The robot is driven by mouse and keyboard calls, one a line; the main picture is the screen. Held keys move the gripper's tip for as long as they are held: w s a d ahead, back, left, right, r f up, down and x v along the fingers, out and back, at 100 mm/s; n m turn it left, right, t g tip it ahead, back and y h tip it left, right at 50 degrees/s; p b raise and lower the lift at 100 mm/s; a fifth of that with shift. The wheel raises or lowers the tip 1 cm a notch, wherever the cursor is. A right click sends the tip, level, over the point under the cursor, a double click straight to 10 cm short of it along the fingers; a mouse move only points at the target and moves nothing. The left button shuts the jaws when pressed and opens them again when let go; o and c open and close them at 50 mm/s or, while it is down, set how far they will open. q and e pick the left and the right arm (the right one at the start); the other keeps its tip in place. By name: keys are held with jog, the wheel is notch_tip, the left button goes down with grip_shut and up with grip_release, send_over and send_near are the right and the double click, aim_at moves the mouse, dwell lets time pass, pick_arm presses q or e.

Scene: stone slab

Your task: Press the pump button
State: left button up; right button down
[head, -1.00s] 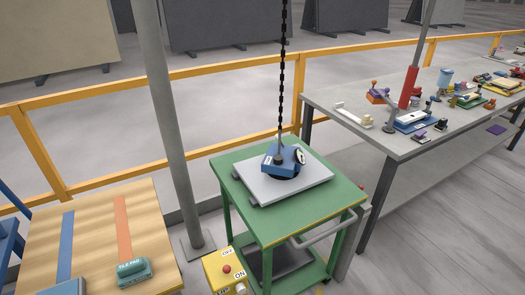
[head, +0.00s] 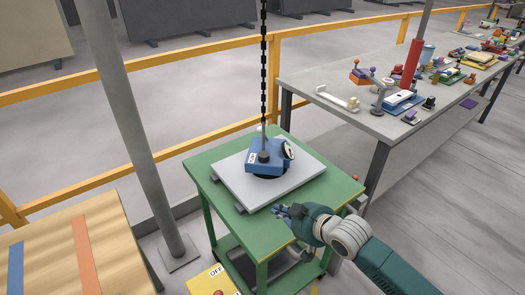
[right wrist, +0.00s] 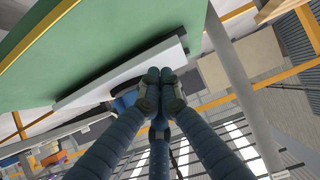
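A blue lifter (head: 265,157) with a round white-faced gauge (head: 289,149) hangs on a black chain and rests on a light grey slab (head: 290,184). I cannot make out a pump button on it at this size. My right gripper (head: 281,210) is in front of the slab's near edge, over the green cart's front part. In the right wrist view its fingertips (right wrist: 160,76) meet with nothing between them, below the slab's pale edge (right wrist: 120,70) in the picture. My left gripper is not in view.
The slab lies on a green cart (head: 200,170). A yellow box (head: 207,283) marked OFF with a red button is cut off at the bottom. A grey post (head: 135,130) stands at left, a striped wooden table (head: 110,250) beside it. A cluttered grey workbench (head: 350,110) stands at right.

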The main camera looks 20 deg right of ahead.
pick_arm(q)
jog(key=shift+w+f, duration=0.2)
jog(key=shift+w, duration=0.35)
pick_arm(e)
jog(key=w+d+r+t+y, duration=0.1)
jog(key=w+d+r+t, duration=0.2)
jog(key=w+r, duration=0.7)
notch_tip(320, 180, up, 4)
jog(key=shift+w+d+f, duration=0.25)
jog(key=shift+d, duration=0.8)
jog(key=shift+w, duration=0.1)
send_over(266, 164)
notch_tip(266, 164, down, 2)
jog(key=shift+f+p, duration=0.2)
jog(key=shift+p, duration=0.2)
notch_tip(266, 164, down, 3)
jog(key=shift+r, duration=0.15)
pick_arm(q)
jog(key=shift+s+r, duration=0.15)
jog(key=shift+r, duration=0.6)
pick_arm(e)
jog(key=shift+f, duration=0.7)
jog(key=shift+f, duration=0.1)
